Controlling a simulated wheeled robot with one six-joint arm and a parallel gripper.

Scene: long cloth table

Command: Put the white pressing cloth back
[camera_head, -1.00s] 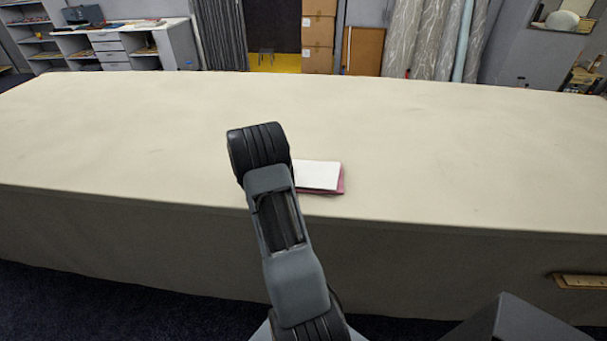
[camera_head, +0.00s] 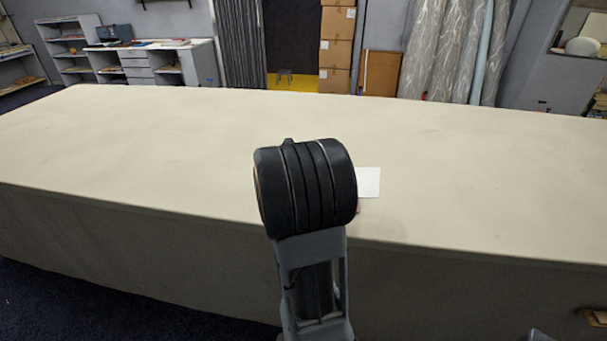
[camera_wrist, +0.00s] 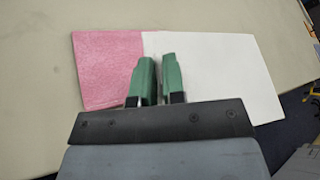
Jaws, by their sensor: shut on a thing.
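The white pressing cloth (camera_wrist: 225,70) is a flat white sheet. It fills the right part of the wrist view, and its left edge overlaps a pink cloth (camera_wrist: 105,65). My gripper (camera_wrist: 158,75) has green fingers close together at that left edge, shut on the white cloth. In the head view a corner of the white cloth (camera_head: 368,182) shows to the right of my arm's black joint. My arm hides the rest there, the fingers included. I cannot tell how far the cloth is off the table.
The long beige cloth table (camera_head: 150,150) is otherwise clear, with wide free room left, right and behind. Its front edge (camera_head: 480,256) is near the cloths. Shelves (camera_head: 150,65), boxes (camera_head: 337,45) and fabric rolls (camera_head: 440,50) stand beyond the far edge.

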